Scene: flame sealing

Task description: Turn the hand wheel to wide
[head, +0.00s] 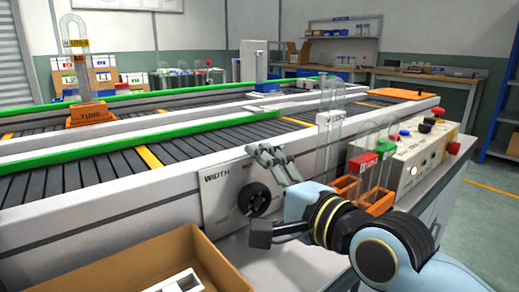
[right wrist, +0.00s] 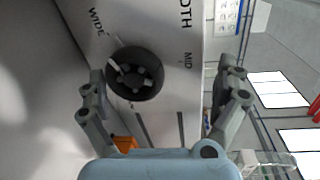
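The black hand wheel (head: 257,199) sits on the white front panel (head: 217,207) marked WIDTH. In the right wrist view the wheel (right wrist: 135,73) shows a dark hub with several holes or knobs and a pale mark at its left side. The panel carries the words WIDE and MID around it; I cannot tell surely which setting it points to. My right gripper (head: 259,194) is open, with one finger above and one below the wheel in the head view. In the right wrist view the gripper (right wrist: 166,76) has the wheel nearer its left finger. My left gripper is not in view.
An open cardboard box (head: 150,262) stands below the panel at front left. The conveyor (head: 100,165) with green rails runs behind.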

